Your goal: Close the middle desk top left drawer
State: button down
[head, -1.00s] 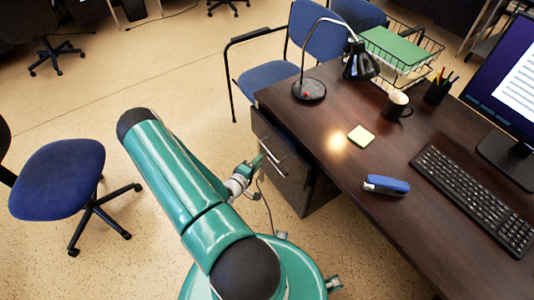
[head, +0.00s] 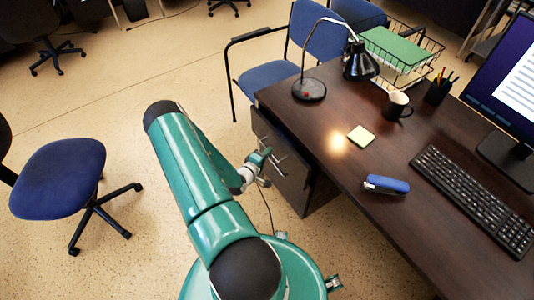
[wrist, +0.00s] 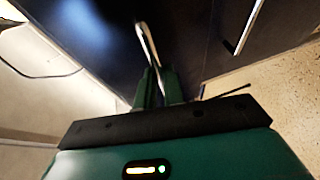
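The dark drawer unit (head: 291,185) stands under the left end of the desk (head: 330,115). Its upper drawer (head: 262,125) has a metal handle and is partly hidden behind my gripper; how far it stands out is hard to tell. My gripper (head: 266,158) is right at the front of that drawer. In the wrist view, a bright bar handle (wrist: 147,44) runs down to the two green fingertips (wrist: 158,74). The fingers are close together, and I cannot tell whether they grip the handle. A second handle (wrist: 246,27) shows at right, apart from the fingers.
A lamp (head: 309,89), sticky notes (head: 361,135), a stapler (head: 386,184), a mug (head: 397,105) and a keyboard (head: 470,195) are on the desk. A blue chair (head: 266,75) stands beyond it; another (head: 58,178) is at left. The floor between is clear.

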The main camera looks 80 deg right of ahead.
aim_at(276, 148)
jog(key=shift+s+d, duration=0.1)
jog(key=shift+s+d, duration=1.4)
jog(key=shift+d, duration=0.15)
jog(key=c, duration=1.5)
grip_release()
jog(key=shift+d, duration=0.1)
jog(key=v, duration=1.4)
jog(key=shift+w, duration=0.1)
